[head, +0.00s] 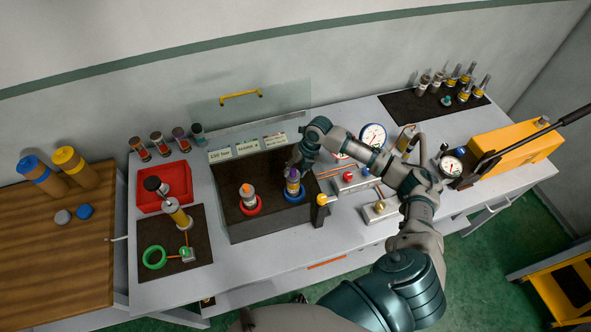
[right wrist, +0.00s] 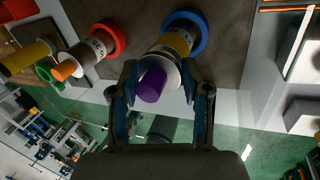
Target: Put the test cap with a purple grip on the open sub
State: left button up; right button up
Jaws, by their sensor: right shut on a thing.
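The test cap with the purple grip (right wrist: 152,85) is between the fingers of my right gripper (right wrist: 160,68), which is shut on it. In the right wrist view the cap's white disc lies against the end of a yellow sub (right wrist: 178,40); I cannot tell whether it is fully seated. This sub stands upright in the blue ring (right wrist: 197,32) on the dark block. A second sub (head: 249,200), with an orange top, stands in a red ring (head: 251,208). My left gripper is not in view.
Several small coloured-top pieces (head: 180,140) stand behind the red tray (head: 165,187). A green ring (head: 154,257) lies on the left mat. Gauges (head: 373,136) and a yellow pump (head: 515,142) stand on the right. A clear shield (head: 250,100) stands behind the block.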

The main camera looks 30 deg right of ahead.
jog(key=shift+f+b, duration=0.4)
jog(key=shift+f, duration=0.5)
jog(key=o, duration=1.3)
jog(key=shift+d+r, duration=0.15)
jog(key=shift+r, duration=0.15)
jog(key=v, duration=1.1)
jog(key=shift+s, duration=0.1)
